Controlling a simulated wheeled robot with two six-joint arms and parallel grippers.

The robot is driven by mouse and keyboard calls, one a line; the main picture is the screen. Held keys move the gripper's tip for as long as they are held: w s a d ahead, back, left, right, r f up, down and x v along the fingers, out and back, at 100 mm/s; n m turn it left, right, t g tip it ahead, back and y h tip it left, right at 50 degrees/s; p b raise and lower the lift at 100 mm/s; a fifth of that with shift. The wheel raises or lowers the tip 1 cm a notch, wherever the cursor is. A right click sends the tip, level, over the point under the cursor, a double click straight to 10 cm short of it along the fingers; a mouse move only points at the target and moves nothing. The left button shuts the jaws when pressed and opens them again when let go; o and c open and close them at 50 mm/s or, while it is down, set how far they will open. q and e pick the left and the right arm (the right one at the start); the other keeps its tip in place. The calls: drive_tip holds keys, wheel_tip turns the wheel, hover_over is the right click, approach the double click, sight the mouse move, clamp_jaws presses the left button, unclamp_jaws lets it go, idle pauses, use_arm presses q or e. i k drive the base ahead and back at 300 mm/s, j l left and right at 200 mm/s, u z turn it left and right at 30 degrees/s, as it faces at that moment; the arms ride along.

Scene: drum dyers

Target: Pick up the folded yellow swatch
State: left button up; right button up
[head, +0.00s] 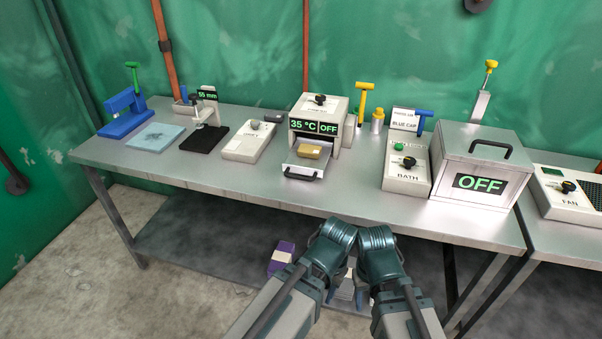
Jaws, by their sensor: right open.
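A small yellow folded piece, which looks like the yellow swatch (310,151), lies on the pulled-out tray (301,166) of a white box heater (319,108) on the steel table. The heater's displays read 35 °C and OFF. My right gripper (378,243) is at the lower middle, in front of the table edge, well apart from the swatch. It is open, with nothing seen in it. My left gripper (339,233) is close beside it; its fingers are not clear enough to tell whether they are open or shut.
The steel table (215,177) also bears a blue press (123,113), a light-blue pad (156,136), a white control box (249,141), a BATH box (406,168) and a lidded box marked OFF (480,183). A purple item (281,255) sits on the lower shelf.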

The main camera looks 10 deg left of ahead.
sight(307, 150)
drive_tip(key=j+z, duration=0.15)
drive_tip(key=z, duration=0.25)
drive_tip(key=j+z, duration=0.15)
drive_tip(key=z, duration=0.25)
drive_tip(key=j+z, duration=0.2)
drive_tip(key=z, duration=0.2)
drive_tip(key=k+j+z, duration=0.15)
drive_tip(key=j, duration=0.2)
drive_tip(key=j+z, duration=0.1)
drive_tip(key=j, duration=0.25)
drive_tip(key=k+j+z, duration=0.15)
drive_tip(key=j, duration=0.2)
drive_tip(key=k+j+z, duration=0.15)
drive_tip(key=k+j, duration=0.05)
drive_tip(key=j, duration=0.1)
